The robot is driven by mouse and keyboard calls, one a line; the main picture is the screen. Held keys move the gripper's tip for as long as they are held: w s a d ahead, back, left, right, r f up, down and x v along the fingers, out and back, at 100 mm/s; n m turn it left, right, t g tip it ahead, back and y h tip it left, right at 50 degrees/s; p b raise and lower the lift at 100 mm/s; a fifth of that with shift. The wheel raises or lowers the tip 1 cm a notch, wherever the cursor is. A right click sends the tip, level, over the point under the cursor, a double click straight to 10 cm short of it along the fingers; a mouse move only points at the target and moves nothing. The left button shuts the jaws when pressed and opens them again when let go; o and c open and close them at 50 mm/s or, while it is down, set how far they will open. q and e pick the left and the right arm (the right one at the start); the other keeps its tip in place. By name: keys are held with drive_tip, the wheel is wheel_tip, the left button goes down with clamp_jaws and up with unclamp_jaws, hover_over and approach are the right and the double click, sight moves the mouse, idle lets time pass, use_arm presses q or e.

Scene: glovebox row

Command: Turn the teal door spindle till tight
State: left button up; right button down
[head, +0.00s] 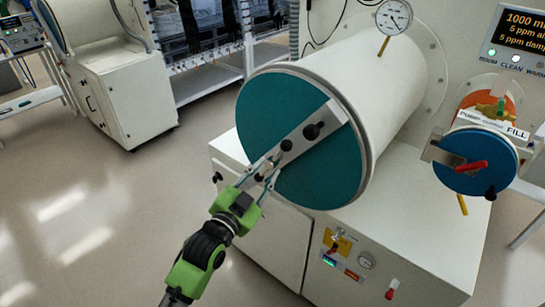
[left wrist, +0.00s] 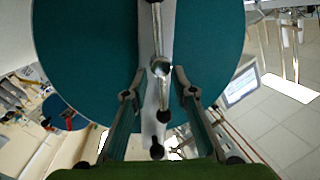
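The large round teal door (head: 268,112) closes the front end of a white cylinder. A pale metal bar (head: 338,112) crosses it, with the spindle's thin handle and black knobs (head: 312,131) in front. In the left wrist view the teal door (left wrist: 85,45) fills the upper part, and the spindle hub (left wrist: 160,68) shows mid-bar with a rod running down to a black knob (left wrist: 163,115). My left gripper (head: 267,168) is at the lower left of the bar. Its fingers (left wrist: 160,88) stand apart on either side of the rod, with gaps visible. My right gripper is out of view.
A smaller blue door (head: 475,160) with a red handle (head: 470,167) is at the right, under a FILL sign. A dial gauge (head: 393,16) sits above the cylinder. The white cabinet (head: 262,215) stands below. Open floor (head: 90,215) lies to the left.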

sight(271, 163)
use_arm(q)
drive_tip(key=shift+p+x, duration=0.45)
drive_tip(key=shift+x, duration=1.85)
drive_tip(key=shift+a, duration=0.1)
clamp_jaws()
